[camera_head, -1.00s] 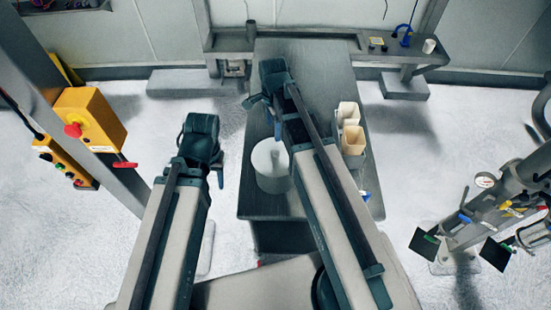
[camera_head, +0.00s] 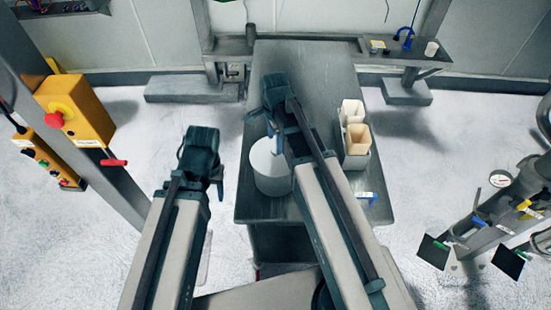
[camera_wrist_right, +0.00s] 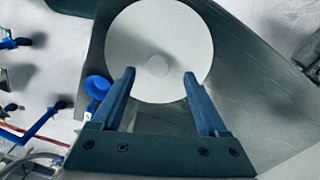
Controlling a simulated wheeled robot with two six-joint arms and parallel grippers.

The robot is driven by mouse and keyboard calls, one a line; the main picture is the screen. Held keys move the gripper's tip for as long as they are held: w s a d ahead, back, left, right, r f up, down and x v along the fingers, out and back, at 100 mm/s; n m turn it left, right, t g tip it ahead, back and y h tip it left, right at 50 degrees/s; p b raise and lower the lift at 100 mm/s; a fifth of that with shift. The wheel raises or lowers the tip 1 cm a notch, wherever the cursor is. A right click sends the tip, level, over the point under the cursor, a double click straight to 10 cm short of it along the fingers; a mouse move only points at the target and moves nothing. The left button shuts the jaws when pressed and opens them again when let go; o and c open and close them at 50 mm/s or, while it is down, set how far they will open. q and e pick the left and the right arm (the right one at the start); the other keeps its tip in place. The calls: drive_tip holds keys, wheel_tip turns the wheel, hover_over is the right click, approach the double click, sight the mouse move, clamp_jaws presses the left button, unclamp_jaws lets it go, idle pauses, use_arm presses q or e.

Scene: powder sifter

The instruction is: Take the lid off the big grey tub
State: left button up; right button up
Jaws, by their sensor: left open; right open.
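The big tub (camera_head: 271,183) is pale grey and round, and stands upright on the dark metal table. Its flat round lid (camera_wrist_right: 135,35) is on top, with a small round knob (camera_wrist_right: 157,65) in the middle. My right gripper (camera_wrist_right: 159,73) is open and empty. In the right wrist view its two blue fingers reach toward the lid, one on each side of the knob's line. In the head view the right gripper (camera_head: 268,122) is at the tub's far right edge, and its arm partly hides the tub. My left gripper (camera_head: 219,180) is off the table, left of the tub, mostly hidden.
The metal table (camera_head: 330,80) has bare room beyond the tub. Cream containers (camera_head: 357,138) stand in a holder right of my right arm. A yellow control box (camera_head: 75,108) on a post is at the left. A metal stand (camera_head: 490,220) is at the right.

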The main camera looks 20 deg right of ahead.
sight(264, 159)
wheel_tip(264, 159, down, 4)
drive_tip(key=b, duration=0.2)
drive_tip(key=shift+d+r+b, duration=0.1)
drive_tip(key=shift+r+b, duration=0.05)
drive_tip(key=shift+b, duration=0.2)
drive_tip(key=shift+r, duration=0.1)
drive_tip(key=shift+s, duration=0.1)
clamp_jaws()
